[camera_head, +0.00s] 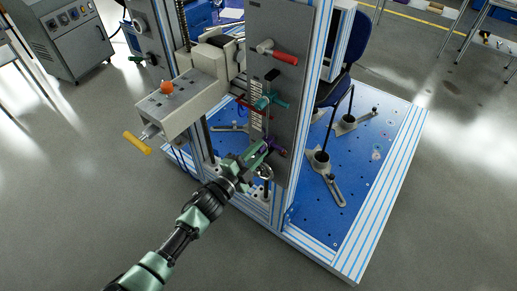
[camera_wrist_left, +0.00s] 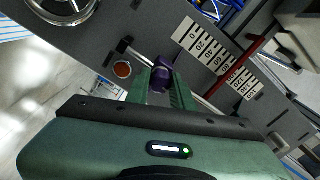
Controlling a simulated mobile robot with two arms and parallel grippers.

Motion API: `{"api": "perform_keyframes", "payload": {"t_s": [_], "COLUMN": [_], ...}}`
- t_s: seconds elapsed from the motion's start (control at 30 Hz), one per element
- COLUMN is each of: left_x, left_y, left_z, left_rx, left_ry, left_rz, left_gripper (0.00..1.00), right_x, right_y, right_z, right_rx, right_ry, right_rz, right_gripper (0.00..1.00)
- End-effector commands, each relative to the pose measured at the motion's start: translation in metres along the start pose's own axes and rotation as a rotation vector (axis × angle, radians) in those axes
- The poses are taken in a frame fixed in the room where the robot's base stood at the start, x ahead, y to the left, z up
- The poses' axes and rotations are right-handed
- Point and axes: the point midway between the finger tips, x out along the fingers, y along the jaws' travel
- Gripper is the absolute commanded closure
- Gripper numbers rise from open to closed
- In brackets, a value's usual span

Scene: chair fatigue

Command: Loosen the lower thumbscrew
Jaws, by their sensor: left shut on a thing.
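A purple thumbscrew (camera_head: 267,146) sits low on the grey upright plate (camera_head: 285,25) of the test rig. It also shows in the left wrist view (camera_wrist_left: 162,74), between two green fingers. My left gripper (camera_head: 258,154) reaches in from the lower left and is shut on the purple thumbscrew. In the left wrist view the fingers (camera_wrist_left: 161,88) lie on either side of the knob and hide part of it. My right gripper is in neither view.
A teal handle (camera_head: 270,100) and a red handle (camera_head: 284,57) stick out higher on the plate. A numbered scale (camera_wrist_left: 203,46) runs beside the knob. A grey box with an orange knob (camera_head: 167,87) and yellow handle (camera_head: 137,142) juts out left. Floor at front is clear.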

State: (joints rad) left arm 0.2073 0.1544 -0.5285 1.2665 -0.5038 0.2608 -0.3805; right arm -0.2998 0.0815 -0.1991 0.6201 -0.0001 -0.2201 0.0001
Motion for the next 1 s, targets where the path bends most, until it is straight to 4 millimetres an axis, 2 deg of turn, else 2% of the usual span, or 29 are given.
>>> {"api": "perform_keyframes", "payload": {"t_s": [0.33,0.83,0.87,0.9,0.93,1.0], "left_x": [-0.0003,-0.0002,-0.0002,-0.0002,-0.0002,-0.0002], "left_y": [-0.0002,0.0001,0.0002,0.0001,0.0002,0.0001], "left_z": [0.0006,0.0005,0.0006,0.0005,0.0005,0.0004], "left_rx": [-0.125,-0.143,-0.143,-0.143,-0.142,-0.142], "left_ry": [-0.001,-0.001,-0.001,-0.001,-0.001,-0.001], "left_rz": [0.001,0.001,0.001,0.001,0.001,0.001], "left_gripper": [1.0,1.0,0.74,0.63,0.55,0.55], "right_x": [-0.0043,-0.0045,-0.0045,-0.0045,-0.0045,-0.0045], "right_y": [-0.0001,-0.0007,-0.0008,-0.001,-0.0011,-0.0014], "right_z": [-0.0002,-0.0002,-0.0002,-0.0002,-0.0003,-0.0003], "right_rx": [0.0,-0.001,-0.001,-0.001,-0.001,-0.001], "right_ry": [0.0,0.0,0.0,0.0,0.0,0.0], "right_rz": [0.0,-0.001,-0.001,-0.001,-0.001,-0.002], "right_gripper": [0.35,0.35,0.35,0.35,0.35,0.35]}}
